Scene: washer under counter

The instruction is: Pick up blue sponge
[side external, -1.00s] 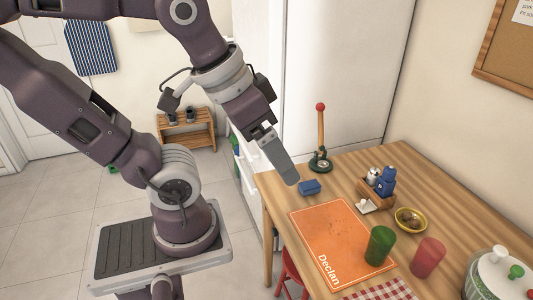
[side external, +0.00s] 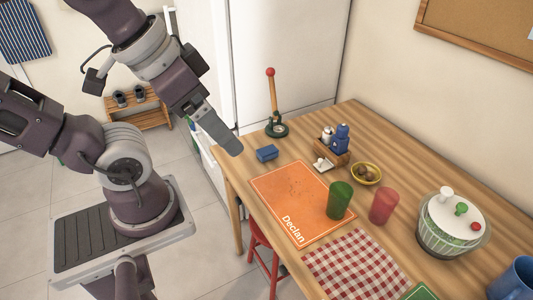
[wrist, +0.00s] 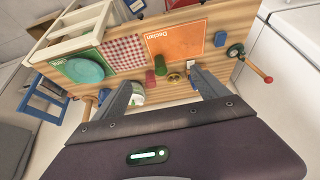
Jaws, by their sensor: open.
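The blue sponge (side external: 267,153) lies flat on the wooden table near its far left corner, beyond the orange placemat. It also shows in the wrist view (wrist: 220,39) beside the orange placemat. My gripper (side external: 234,148) hangs above the table's left edge in the side view, just left of the sponge in the picture. In the wrist view its two fingers (wrist: 162,80) stand wide apart with nothing between them. The sponge is apart from the fingers and in full sight.
A red-knobbed stand (side external: 275,110) rises just behind the sponge. A condiment caddy (side external: 331,150), yellow bowl (side external: 366,173), green cup (side external: 339,200) and red cup (side external: 384,206) stand to the right. The orange placemat (side external: 295,200) lies in front. A white fridge (side external: 285,50) stands behind.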

